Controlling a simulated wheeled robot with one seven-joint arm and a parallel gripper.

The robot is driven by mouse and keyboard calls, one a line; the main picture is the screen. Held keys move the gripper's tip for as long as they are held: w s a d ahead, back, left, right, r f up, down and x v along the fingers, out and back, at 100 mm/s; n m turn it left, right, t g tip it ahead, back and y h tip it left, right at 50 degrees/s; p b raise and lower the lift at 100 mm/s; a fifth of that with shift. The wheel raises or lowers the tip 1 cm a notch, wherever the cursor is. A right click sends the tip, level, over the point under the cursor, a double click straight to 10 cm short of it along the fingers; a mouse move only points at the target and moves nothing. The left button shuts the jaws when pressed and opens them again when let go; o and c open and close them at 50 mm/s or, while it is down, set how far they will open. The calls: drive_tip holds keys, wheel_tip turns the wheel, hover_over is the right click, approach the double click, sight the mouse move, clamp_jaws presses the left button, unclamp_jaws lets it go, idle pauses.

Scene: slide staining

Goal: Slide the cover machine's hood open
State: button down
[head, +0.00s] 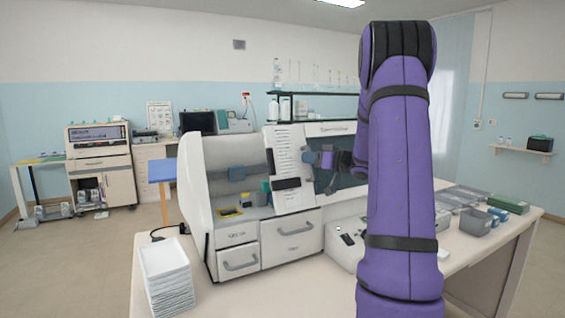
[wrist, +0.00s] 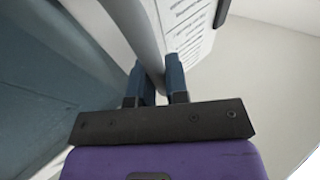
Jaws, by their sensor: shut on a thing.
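The cover machine (head: 236,240) is a white bench unit with drawers, standing on the table. Its left bay is open to view. Its hood (head: 295,150) is a white panel with printed lines and a black strip, standing over the middle of the machine. My gripper (head: 311,158) is at the hood's right edge. In the wrist view, the two blue-grey fingers of my gripper (wrist: 159,80) are shut on a grey upright bar (wrist: 147,40) along the edge of the printed hood (wrist: 186,28). My arm hides part of the machine's right side.
A stack of white trays (head: 166,275) stands at the table's front left. A small white device (head: 346,238) sits right of the drawers.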

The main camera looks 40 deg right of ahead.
drive_tip(key=s+d, duration=0.3)
drive_tip(key=d, duration=0.7)
drive_tip(key=c, duration=1.4)
unclamp_jaws()
drive_tip(key=shift+w, duration=0.1)
drive_tip(key=v, duration=1)
drive_tip(key=shift+s, duration=0.4)
drive_tip(key=shift+d, duration=0.1)
